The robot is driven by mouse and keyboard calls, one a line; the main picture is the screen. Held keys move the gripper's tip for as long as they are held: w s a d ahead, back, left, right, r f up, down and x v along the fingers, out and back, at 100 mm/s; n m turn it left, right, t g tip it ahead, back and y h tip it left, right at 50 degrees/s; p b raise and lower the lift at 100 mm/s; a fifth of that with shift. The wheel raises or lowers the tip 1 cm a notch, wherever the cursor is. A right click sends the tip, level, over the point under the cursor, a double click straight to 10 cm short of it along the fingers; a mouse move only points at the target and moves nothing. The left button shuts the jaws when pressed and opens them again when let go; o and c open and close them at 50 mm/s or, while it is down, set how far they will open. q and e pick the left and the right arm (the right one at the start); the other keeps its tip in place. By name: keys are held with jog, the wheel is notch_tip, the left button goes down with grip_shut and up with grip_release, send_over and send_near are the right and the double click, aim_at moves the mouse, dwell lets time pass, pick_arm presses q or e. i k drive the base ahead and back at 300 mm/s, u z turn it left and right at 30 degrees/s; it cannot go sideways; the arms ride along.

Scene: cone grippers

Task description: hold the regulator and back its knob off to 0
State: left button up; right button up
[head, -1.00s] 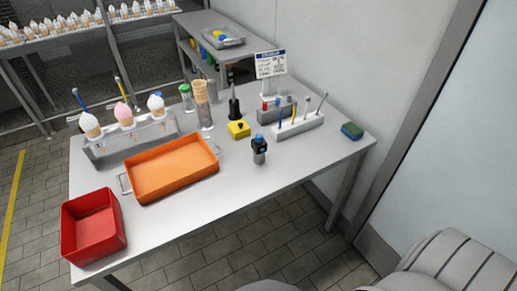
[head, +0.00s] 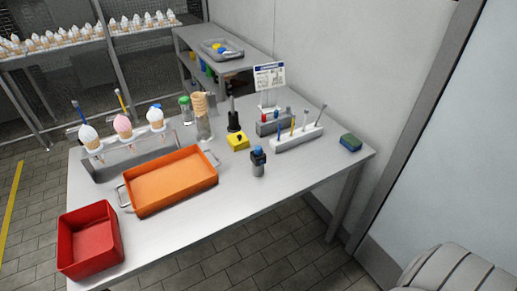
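The regulator (head: 258,164) stands upright near the front edge of the steel table, right of the orange tray. It has a dark body, a blue knob (head: 258,150) on top and a grey lower part. The knob's setting is too small to read. Nothing holds the regulator. Neither gripper shows in the head view. A pale rounded ribbed part, probably mine, shows at the bottom right, well away from the regulator.

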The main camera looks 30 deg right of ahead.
aim_at(257, 150)
jog(key=u, duration=2.1)
jog(key=k, duration=1.35)
jog(key=z, duration=2.15)
